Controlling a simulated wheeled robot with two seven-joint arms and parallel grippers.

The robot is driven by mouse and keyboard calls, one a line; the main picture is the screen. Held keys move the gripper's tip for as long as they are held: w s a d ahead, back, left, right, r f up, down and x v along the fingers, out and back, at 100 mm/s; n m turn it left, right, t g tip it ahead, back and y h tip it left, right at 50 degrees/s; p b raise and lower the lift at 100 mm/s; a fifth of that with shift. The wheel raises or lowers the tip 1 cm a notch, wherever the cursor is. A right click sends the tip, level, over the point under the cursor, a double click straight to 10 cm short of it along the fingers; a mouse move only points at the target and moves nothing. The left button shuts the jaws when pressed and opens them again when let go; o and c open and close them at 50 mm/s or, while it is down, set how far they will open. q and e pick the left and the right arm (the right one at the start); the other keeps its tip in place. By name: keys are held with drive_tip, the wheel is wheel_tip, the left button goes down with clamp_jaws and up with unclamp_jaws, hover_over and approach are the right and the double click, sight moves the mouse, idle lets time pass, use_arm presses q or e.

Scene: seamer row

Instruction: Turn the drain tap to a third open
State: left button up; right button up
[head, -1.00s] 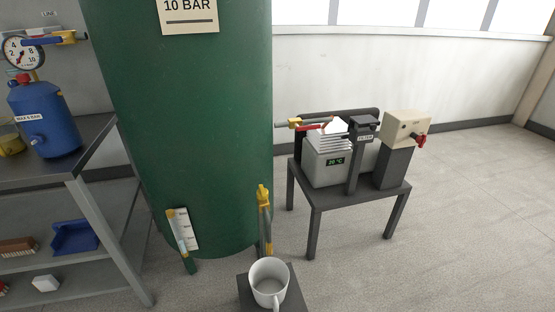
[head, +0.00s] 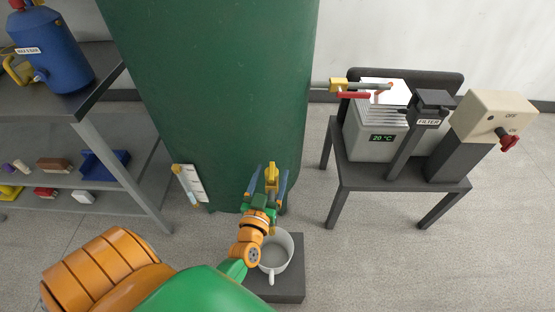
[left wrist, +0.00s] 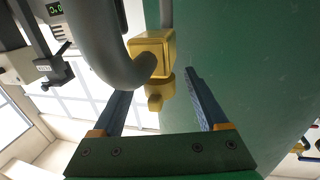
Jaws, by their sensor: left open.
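The yellow drain tap (head: 271,172) sits low on the front of the green tank (head: 215,90). My left gripper (head: 270,178) is open, its two blue fingers on either side of the tap in the head view. In the left wrist view the tap's yellow body (left wrist: 153,48) shows just past and between the open fingers (left wrist: 158,85), with a thick grey curved pipe beside it. I cannot tell whether a finger touches it. The gripper and wrist hide the tap's lower part and its handle angle. My right gripper is not in view.
A white mug (head: 281,262) stands on a dark block (head: 289,288) below the tap, close under my left wrist. A sight gauge (head: 187,184) is on the tank to the left. A shelf (head: 90,118) stands left, a filter bench (head: 400,175) right.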

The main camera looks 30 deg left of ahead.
use_arm(q)
drive_tip(key=x, duration=0.4)
drive_tip(key=shift+w, duration=0.1)
clamp_jaws()
drive_tip(key=shift+d, duration=0.1)
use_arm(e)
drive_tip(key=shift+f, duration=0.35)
use_arm(q)
drive_tip(key=shift+h+b, duration=0.3)
drive_tip(key=shift+b, duration=0.05)
drive_tip(key=d+m+g+h+b, duration=0.1)
drive_tip(key=m+h+b, duration=0.3)
drive_tip(key=h+b, duration=0.1)
drive_tip(key=d+m+g+h+b, duration=0.1)
drive_tip(key=m+h+b, duration=0.3)
drive_tip(key=h+b, duration=0.1)
drive_tip(key=s+d+m+g+h+b, duration=0.1)
drive_tip(key=m+h+b, duration=0.3)
drive_tip(key=h, duration=0.3)
drive_tip(key=shift+d+b, duration=0.1)
drive_tip(key=shift+b, duration=0.8)
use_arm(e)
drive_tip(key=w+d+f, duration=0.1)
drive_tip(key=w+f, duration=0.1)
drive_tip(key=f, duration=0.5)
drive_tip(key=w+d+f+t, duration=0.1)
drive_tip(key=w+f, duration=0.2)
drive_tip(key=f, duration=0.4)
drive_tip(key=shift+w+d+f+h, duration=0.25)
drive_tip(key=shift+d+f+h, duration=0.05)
